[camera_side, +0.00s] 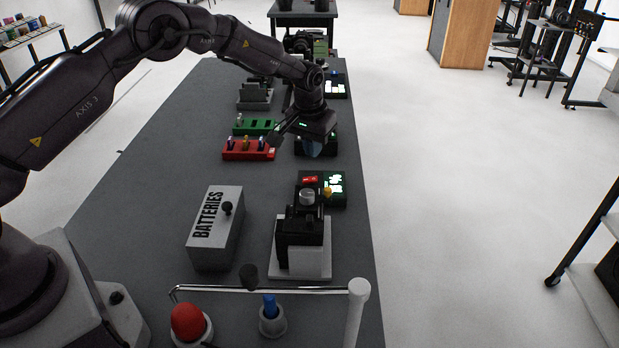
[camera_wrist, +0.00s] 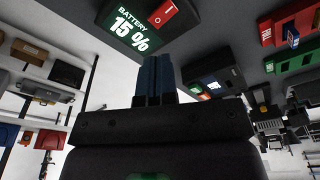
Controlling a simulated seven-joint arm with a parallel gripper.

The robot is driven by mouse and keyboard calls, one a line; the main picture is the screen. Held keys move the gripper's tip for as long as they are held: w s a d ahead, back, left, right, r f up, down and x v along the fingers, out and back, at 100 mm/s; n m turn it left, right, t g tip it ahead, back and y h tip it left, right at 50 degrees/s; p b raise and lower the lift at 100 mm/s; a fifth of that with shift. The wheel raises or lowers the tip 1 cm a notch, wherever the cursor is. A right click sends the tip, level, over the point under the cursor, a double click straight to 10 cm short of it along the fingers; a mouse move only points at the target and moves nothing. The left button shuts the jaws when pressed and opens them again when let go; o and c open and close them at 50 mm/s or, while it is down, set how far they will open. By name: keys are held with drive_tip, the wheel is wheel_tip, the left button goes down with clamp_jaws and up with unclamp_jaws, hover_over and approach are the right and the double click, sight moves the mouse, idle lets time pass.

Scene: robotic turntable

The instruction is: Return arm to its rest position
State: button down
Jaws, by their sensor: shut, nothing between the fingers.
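My arm reaches from the left over the dark table (camera_side: 150,150). My gripper (camera_side: 313,149) hangs low, above the right part of the table, just right of a red holder (camera_side: 240,155). In the wrist view its blue fingers (camera_wrist: 154,77) are together with nothing between them. A dark unit lies partly hidden behind the gripper in the side view.
A green holder (camera_side: 262,127) stands behind the red one. A grey BATTERIES box (camera_side: 217,243) and a black and grey device (camera_side: 303,247) stand nearer. The wrist view shows a display reading "BATTERY 15%" (camera_wrist: 132,30). A rail with a red button (camera_side: 187,322) is in front.

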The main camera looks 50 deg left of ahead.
drive_tip(key=shift+s+f+g, duration=0.4)
drive_tip(key=shift+s+f, duration=0.45)
drive_tip(key=shift+s, duration=0.3)
drive_tip(key=shift+s+d+r+m+g, duration=0.1)
drive_tip(key=shift+s+r+m+g, duration=0.1)
drive_tip(key=shift+s, duration=0.3)
drive_tip(key=shift+s+d+r+m+g, duration=0.1)
drive_tip(key=shift+s+r, duration=0.1)
drive_tip(key=shift+s, duration=0.3)
drive_tip(key=s+d+r+m+t, duration=0.1)
drive_tip(key=s+r+t, duration=0.1)
drive_tip(key=s+r, duration=1)
drive_tip(key=s+d+r+m+t, duration=0.1)
drive_tip(key=s+d+r+t, duration=0.1)
drive_tip(key=s+r, duration=1.1)
drive_tip(key=s+t, duration=0.1)
drive_tip(key=s, duration=0.6)
drive_tip(key=shift+s+d, duration=0.15)
